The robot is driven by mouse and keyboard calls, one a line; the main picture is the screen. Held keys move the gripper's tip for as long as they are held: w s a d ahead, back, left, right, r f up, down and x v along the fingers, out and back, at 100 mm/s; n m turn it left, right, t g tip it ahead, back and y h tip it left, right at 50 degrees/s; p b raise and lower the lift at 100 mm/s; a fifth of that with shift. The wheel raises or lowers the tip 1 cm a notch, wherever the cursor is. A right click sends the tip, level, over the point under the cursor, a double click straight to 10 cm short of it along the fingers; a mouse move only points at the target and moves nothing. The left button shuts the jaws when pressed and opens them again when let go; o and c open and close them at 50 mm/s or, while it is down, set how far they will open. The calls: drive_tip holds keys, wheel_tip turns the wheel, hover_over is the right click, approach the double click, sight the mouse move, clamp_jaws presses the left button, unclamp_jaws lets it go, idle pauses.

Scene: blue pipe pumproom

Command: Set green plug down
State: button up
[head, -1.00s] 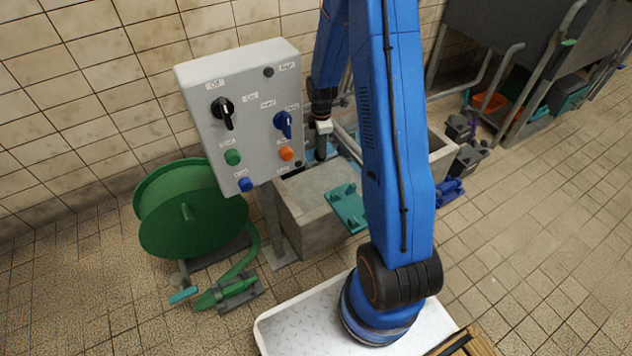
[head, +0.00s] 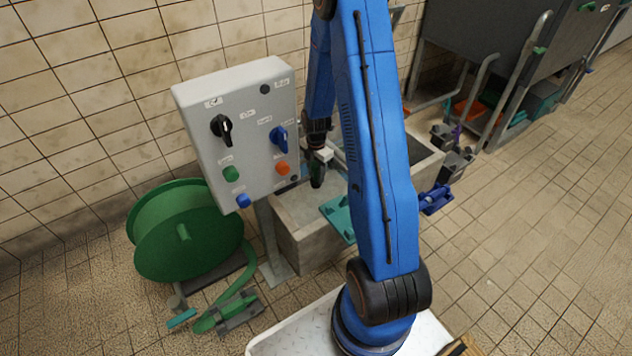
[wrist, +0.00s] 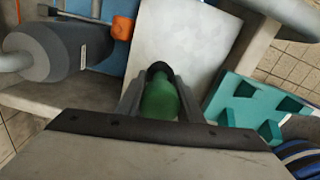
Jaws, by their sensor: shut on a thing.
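The green plug (wrist: 160,98) is a small green piece with a dark end, held between the two fingers of my gripper (wrist: 158,92) in the wrist view. In the head view my gripper (head: 318,168) hangs down just right of the control box, above the concrete trough. The plug shows there only as a small dark shape at the fingertips. In the wrist view a flat pale slab (wrist: 185,40) lies beyond the plug. I cannot tell how far the plug is above it.
A grey control box (head: 240,135) with knobs stands close left of my gripper. The concrete trough (head: 315,250) has a teal bracket (head: 338,218) at its front. A green hose reel (head: 185,235) stands left. The wrist view shows a grey cylinder (wrist: 65,50) and an orange piece (wrist: 122,28).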

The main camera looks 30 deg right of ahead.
sight(316, 180)
drive_tip(key=shift+f, duration=2.05)
drive_tip(key=shift+f, duration=0.1)
drive_tip(key=o, duration=1.1)
wheel_tip(316, 180, up, 12)
drive_tip(key=shift+r, duration=0.15)
